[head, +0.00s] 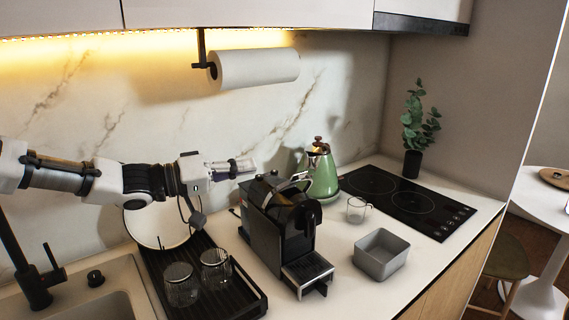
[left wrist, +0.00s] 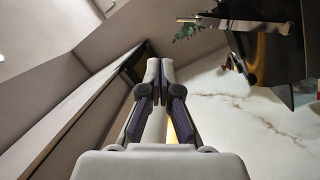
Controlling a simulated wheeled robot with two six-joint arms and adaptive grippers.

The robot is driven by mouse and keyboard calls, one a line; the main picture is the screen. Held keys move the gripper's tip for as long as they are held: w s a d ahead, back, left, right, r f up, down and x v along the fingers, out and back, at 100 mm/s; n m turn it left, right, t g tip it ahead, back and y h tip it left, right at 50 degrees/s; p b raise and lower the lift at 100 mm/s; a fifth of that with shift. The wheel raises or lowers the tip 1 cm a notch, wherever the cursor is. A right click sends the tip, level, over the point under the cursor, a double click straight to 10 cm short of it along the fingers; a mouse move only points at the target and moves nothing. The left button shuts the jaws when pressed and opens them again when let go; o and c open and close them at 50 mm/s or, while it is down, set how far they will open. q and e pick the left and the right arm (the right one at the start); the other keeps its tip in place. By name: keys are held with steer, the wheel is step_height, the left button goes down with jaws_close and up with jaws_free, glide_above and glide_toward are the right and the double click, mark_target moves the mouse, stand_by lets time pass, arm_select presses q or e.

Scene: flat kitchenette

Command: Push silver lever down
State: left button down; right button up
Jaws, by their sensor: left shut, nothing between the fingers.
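The black coffee machine (head: 262,222) stands on the white counter. Its silver lever (head: 292,184) is on top and slants up toward the right. My left gripper (head: 246,166) is shut and empty. It points right, at the left of the lever and a little above the machine's top, apparently apart from both. In the left wrist view the closed fingertips (left wrist: 159,68) are in the middle. The machine (left wrist: 268,45) appears there at the upper right, with the silver lever (left wrist: 248,26) near its edge. My right gripper is out of view.
A green kettle (head: 321,175) stands behind the machine. A glass cup (head: 357,210) and a grey bin (head: 381,256) are to its right. A black drying rack (head: 250,302) with two glasses and a white plate (head: 143,229) is to its left. A paper towel roll (head: 258,68) hangs above.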

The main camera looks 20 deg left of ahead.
arm_select(q)
steer(key=w+a+r+g+p, duration=0.1)
steer(key=w+a+p, duration=0.2)
steer(key=a+p, duration=0.1)
steer(key=shift+n+g+y, duration=0.3)
steer(key=x, duration=0.9)
steer(key=shift+d+f, duration=0.25)
steer(key=d, duration=0.1)
steer(key=s+d+f, duration=0.1)
steer(key=shift+s+d+f, duration=0.1)
steer(key=shift+d+f, duration=0.25)
steer(key=shift+s+d+f, duration=0.15)
steer(key=shift+s+d, duration=0.05)
steer(key=shift+s, duration=0.05)
steer(key=shift+w+f, duration=0.1)
steer(key=shift+w, duration=0.05)
